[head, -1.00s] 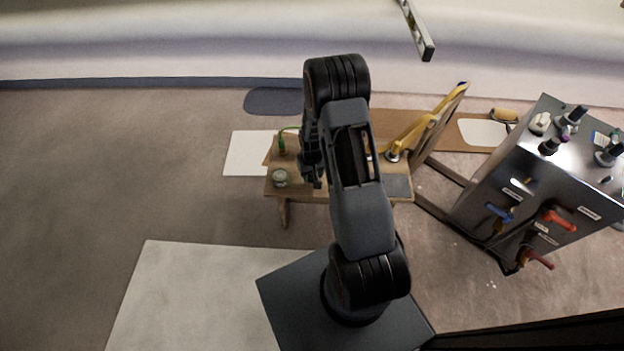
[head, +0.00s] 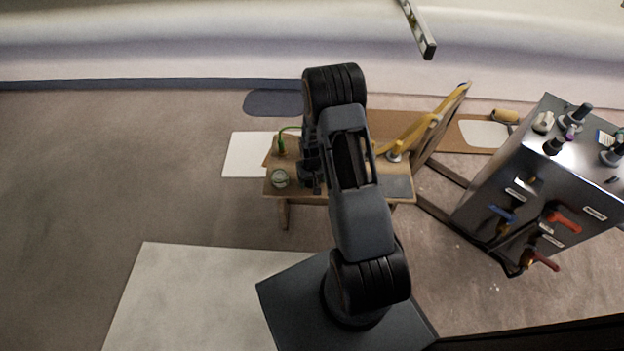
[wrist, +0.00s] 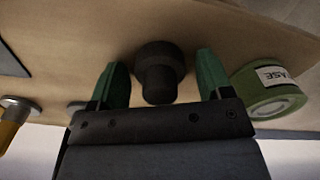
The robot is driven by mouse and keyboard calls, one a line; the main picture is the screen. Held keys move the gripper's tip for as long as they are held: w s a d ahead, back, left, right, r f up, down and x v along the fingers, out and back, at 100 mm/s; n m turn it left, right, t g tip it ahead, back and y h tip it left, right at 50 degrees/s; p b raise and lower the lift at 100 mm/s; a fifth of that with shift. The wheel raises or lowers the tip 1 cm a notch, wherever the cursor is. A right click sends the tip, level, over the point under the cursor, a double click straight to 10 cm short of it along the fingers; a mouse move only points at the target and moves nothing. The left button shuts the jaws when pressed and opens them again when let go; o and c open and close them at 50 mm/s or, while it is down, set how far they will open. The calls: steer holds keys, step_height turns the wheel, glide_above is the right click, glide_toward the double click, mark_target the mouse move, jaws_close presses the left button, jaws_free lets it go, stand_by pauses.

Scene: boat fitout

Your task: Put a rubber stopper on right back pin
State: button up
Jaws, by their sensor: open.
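In the wrist view, a black rubber stopper (wrist: 158,70) stands on the wooden bench top, with a wide end and a narrower end. My gripper (wrist: 160,85) is open, with one green-tipped finger on each side of the stopper and a visible gap on both sides. In the head view my gripper (head: 312,175) is over the small wooden bench (head: 345,190), mostly hidden by my own arm. The stopper is hidden there. I cannot make out the right back pin in either view.
A yellow-handled tool (wrist: 14,118) lies at the left. A metal cabinet (head: 530,190) stands right of the bench.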

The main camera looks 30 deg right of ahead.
steer(key=s+a+r+t+p, duration=0.1)
steer(key=s+a+r+p, duration=0.1)
steer(key=r, duration=1.1)
steer(key=s+a+r+p, duration=0.2)
steer(key=a+r+p, duration=0.1)
steer(key=r, duration=1)
steer(key=s+a+r+n+t, duration=0.1)
steer(key=s+a+r, duration=0.3)
steer(key=s+r, duration=0.6)
steer(key=shift+s+a+r+t, duration=0.15)
steer(key=shift+s+a+t, duration=0.2)
steer(key=shift+s, duration=0.65)
steer(key=shift+d, duration=0.1)
steer(key=w+p+v, duration=0.3)
steer(key=p+v, duration=0.9)
steer(key=v, duration=0.1)
steer(key=w+r+p+v, duration=0.1)
steer(key=w+p+v, duration=0.2)
steer(key=p+v, duration=1)
steer(key=shift+a+r+n+t+p, duration=0.25)
steer(key=shift+r+t, duration=0.2)
steer(key=shift+r, duration=0.25)
